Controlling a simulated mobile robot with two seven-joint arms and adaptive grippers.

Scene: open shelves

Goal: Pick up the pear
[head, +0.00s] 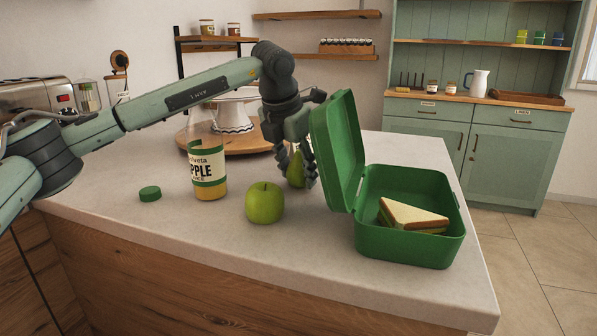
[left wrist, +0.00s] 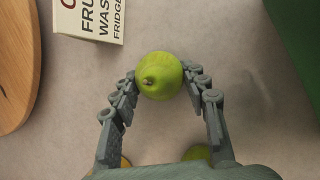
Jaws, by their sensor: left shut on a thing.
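The green pear (head: 295,170) stands on the counter behind the green apple, just left of the green lunchbox lid. My left gripper (head: 298,172) reaches down from above with its fingers around the pear and is shut on it. In the left wrist view the pear (left wrist: 159,76) sits between the two fingertips (left wrist: 160,84), its stem end facing the camera. The fingers partly hide the pear in the head view. My right gripper is not in view.
An open green lunchbox (head: 410,245) with a sandwich (head: 412,215) stands right. The apple (head: 265,203), juice bottle (head: 207,170) and green cap (head: 150,193) are left. A round wooden board (head: 225,143) lies behind. A white lettered box (left wrist: 90,20) is close to the pear.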

